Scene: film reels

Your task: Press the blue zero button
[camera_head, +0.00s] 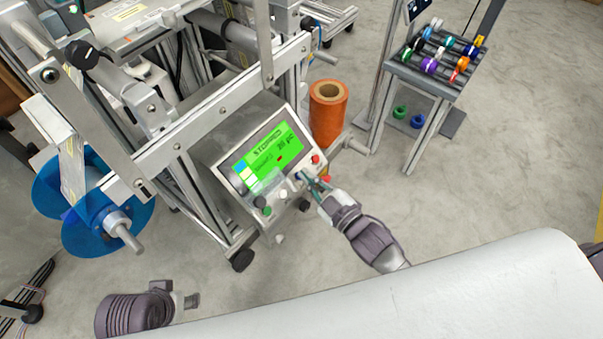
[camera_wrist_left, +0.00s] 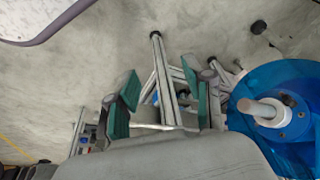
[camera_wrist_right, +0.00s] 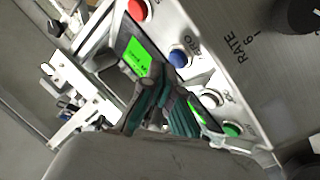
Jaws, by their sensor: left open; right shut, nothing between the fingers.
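The blue zero button (camera_wrist_right: 178,57) sits on the control panel between a red and a white button, with "ZERO" lettered beside it. In the head view the panel's box (camera_head: 235,170) has a lit green screen reading "STOPPED". My right gripper (camera_wrist_right: 166,75) is shut and empty. Its tips are right beside the blue button in the right wrist view; I cannot tell whether they touch it. In the head view the right gripper (camera_head: 308,177) is at the panel's right lower edge. My left gripper (camera_head: 188,300) is low at the left, open and empty, its teal pads apart in the left wrist view (camera_wrist_left: 160,105).
A red button (camera_wrist_right: 138,10), a white button (camera_wrist_right: 210,98) and a green button (camera_wrist_right: 231,129) flank the blue one. A black knob (camera_wrist_right: 298,14) is close by. An orange roll (camera_head: 328,115) stands behind the panel. A blue reel (camera_head: 90,205) is at the left.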

